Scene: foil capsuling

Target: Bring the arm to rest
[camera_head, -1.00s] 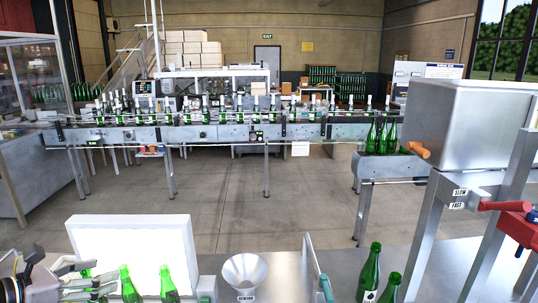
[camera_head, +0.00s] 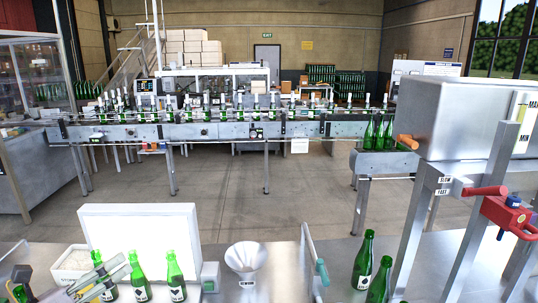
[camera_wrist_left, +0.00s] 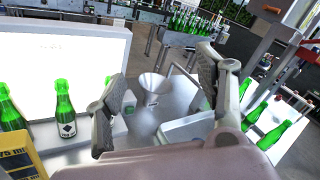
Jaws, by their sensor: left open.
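My left gripper (camera_head: 118,272) is at the lower left of the head view, its fingers pointing right. They overlap the leftmost green bottle (camera_head: 108,290) in the picture; I cannot tell if they touch it. In the left wrist view the two fingers (camera_wrist_left: 165,95) stand wide apart with nothing held between them. The reject funnel (camera_wrist_left: 155,84) shows in the background between them. A green bottle with a dark diamond label (camera_wrist_left: 66,112) stands left of the fingers there. My right gripper is not in view.
A white lit panel (camera_head: 140,232) stands behind the bench bottles. A white bin (camera_head: 72,264) is left of it, and a yellow box (camera_wrist_left: 22,150) shows in the wrist view. The funnel (camera_head: 246,258) and two bottles (camera_head: 364,262) stand farther right. A conveyor (camera_head: 220,131) crosses behind.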

